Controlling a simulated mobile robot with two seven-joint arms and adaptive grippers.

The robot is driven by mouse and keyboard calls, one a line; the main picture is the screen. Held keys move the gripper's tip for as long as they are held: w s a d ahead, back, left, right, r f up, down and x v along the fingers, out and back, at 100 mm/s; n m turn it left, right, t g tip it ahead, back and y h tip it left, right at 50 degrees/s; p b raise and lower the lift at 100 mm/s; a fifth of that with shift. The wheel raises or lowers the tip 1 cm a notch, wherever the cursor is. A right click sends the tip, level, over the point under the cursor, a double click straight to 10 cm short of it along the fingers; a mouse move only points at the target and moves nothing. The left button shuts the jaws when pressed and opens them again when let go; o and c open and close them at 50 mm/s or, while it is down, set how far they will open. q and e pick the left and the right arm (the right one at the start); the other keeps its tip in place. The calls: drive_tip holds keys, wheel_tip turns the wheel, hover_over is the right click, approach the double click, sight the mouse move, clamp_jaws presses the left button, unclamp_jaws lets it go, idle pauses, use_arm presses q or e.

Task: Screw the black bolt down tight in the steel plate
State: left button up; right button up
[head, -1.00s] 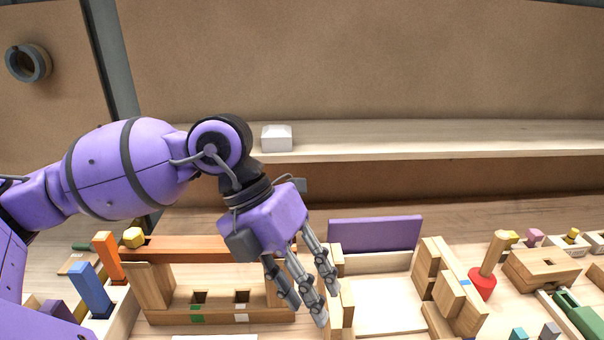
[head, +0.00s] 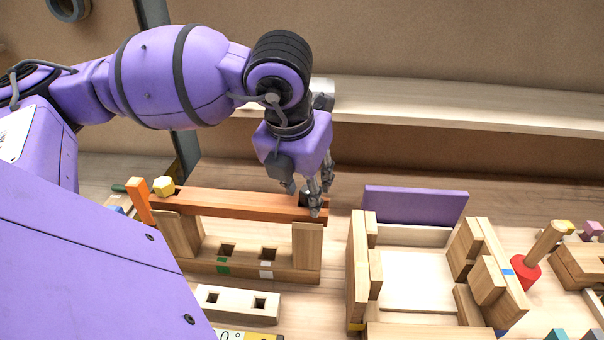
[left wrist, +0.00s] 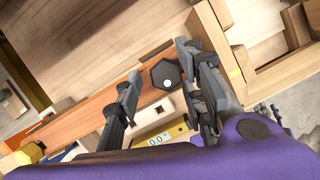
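A black hex-headed bolt (left wrist: 166,76) with a pale dot on its top shows in the left wrist view, at the end of a long orange-brown beam (left wrist: 85,112). In the head view the bolt is a dark shape (head: 304,198) on the right end of the beam (head: 235,203), partly hidden by my fingers. My left gripper (head: 314,205) points down over that end. In the left wrist view its fingers (left wrist: 158,85) stand apart on both sides of the bolt, with a gap showing on the left. I cannot make out a steel plate. My right gripper is not in view.
A yellow hexagonal piece (head: 163,186) sits at the beam's left end, beside an orange upright (head: 140,200). A wooden frame with a purple panel (head: 415,205) stands to the right. A wooden block with two holes (head: 238,304) lies in front. A shelf (head: 450,108) runs behind.

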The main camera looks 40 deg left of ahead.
use_arm(q)
drive_tip(key=shift+f, duration=0.25)
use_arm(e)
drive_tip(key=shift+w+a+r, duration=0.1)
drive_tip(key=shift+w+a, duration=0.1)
use_arm(q)
drive_tip(key=shift+w, duration=0.1)
drive_tip(key=c, duration=0.8)
clamp_jaws()
drive_tip(key=shift+a+m+h, duration=0.2)
drive_tip(key=shift+m+h, duration=0.1)
drive_tip(key=shift+m, duration=0.9)
drive_tip(key=m+h+p, duration=0.1)
drive_tip(key=m, duration=0.3)
drive_tip(key=shift+f+m, duration=0.15)
drive_tip(key=shift+m, duration=0.15)
drive_tip(key=shift+f+m+h, duration=0.15)
drive_tip(key=shift+m+h, duration=0.15)
drive_tip(key=shift+m, duration=0.2)
drive_tip(key=shift+f, duration=0.1)
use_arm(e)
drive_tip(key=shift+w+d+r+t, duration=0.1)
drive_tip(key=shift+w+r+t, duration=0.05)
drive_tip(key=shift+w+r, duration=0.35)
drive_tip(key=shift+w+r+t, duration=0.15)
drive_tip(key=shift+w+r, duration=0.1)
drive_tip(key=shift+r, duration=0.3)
